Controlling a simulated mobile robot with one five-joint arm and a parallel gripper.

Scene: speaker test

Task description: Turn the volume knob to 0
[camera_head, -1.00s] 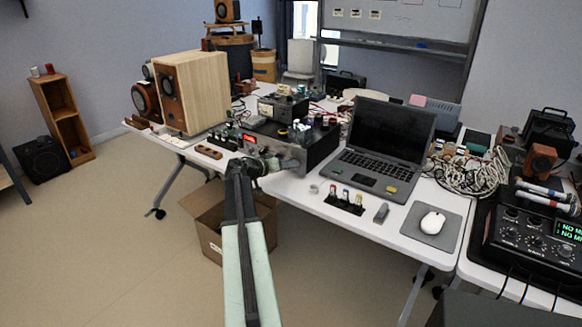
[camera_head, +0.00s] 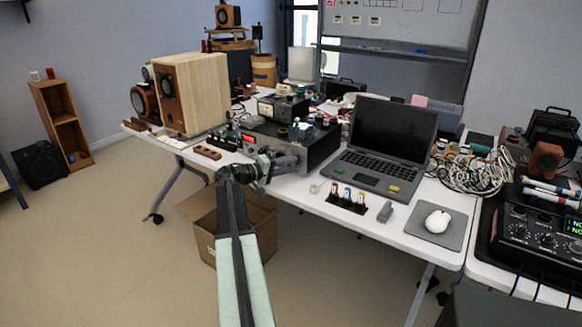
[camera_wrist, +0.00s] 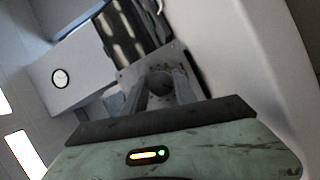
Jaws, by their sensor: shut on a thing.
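The black amplifier (camera_head: 322,151) stands on the white table, with a small red display (camera_head: 249,138) at the left of its front. My gripper (camera_head: 297,158) reaches in from the left and is at the amplifier's front face. In the wrist view my two fingers (camera_wrist: 159,80) close in on a small thing against the grey panel (camera_wrist: 95,72). I take it to be the volume knob; the fingers hide it, and its pointer and any scale cannot be read.
An open laptop (camera_head: 383,150) stands right of the amplifier, with small coloured plugs (camera_head: 347,197) and a mouse (camera_head: 437,221) in front. A wooden speaker (camera_head: 193,95) stands at left. A cardboard box (camera_head: 232,232) is on the floor under the table edge.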

